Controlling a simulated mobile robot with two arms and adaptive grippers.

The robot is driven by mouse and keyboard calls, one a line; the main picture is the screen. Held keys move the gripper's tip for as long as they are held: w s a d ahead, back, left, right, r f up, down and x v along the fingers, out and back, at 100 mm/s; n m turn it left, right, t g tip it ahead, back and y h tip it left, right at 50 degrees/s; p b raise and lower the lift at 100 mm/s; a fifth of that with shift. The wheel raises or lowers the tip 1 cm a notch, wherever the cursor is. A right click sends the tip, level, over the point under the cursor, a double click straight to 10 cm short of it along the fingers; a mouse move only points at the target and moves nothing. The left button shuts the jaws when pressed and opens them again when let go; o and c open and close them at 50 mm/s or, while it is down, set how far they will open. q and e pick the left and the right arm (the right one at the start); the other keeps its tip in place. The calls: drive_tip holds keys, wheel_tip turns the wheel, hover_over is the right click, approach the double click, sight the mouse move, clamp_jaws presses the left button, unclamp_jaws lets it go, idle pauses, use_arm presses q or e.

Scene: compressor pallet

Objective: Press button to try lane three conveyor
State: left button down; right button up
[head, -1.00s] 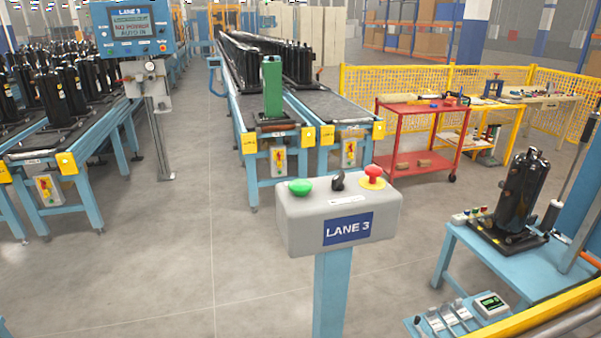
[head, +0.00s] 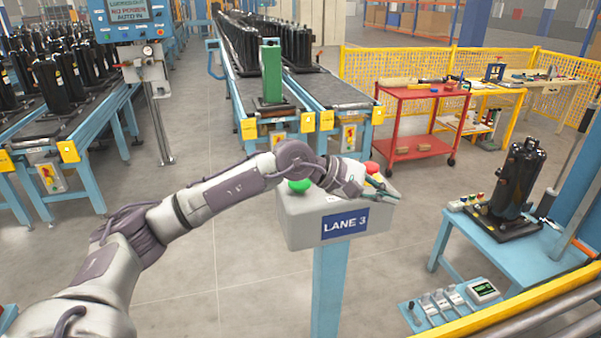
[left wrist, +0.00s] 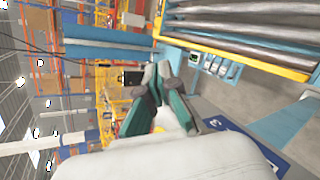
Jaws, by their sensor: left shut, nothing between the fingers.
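The grey LANE 3 control box (head: 303,218) stands on a blue post in the head view. Its green button (head: 299,186) shows at the left of the top, and its red button (head: 372,168) at the right, partly behind my gripper. The black selector between them is hidden by my left arm. My left gripper (head: 390,194) is shut and empty, over the right part of the box top. I cannot tell if it touches. In the left wrist view, the pale box (left wrist: 175,160) fills the bottom, with the blue label (left wrist: 245,140) at its right. My right gripper is not in view.
Behind the box are blue conveyors (head: 331,97), one bearing a green cylinder (head: 271,72). A LANE 3 screen panel (head: 133,18) stands at the back left. A red cart (head: 398,113) and a blue bench (head: 455,228) with a black compressor (head: 519,182) stand to the right.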

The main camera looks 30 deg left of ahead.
use_arm(q)
drive_tip(key=a+r+m+y, duration=0.2)
drive_tip(key=a+r+y, duration=0.2)
drive_tip(key=a, duration=0.6)
drive_tip(key=s+a+r+m+t+y+p, duration=0.1)
drive_tip(key=a+r+m+y, duration=0.2)
drive_tip(key=a, duration=0.7)
wheel_tip(320, 180, up, 2)
drive_tip(key=y, duration=0.3)
drive_tip(key=shift+a+r, duration=0.25)
drive_tip(key=shift+a, duration=0.1)
drive_tip(key=shift+s, duration=0.1)
wheel_tip(320, 180, down, 8)
drive_tip(key=b, duration=0.5)
drive_tip(key=shift+r+b, duration=0.2)
drive_tip(key=shift+b, duration=0.1)
drive_tip(key=shift+f+b, duration=0.55)
drive_tip(key=shift+f, duration=0.1)
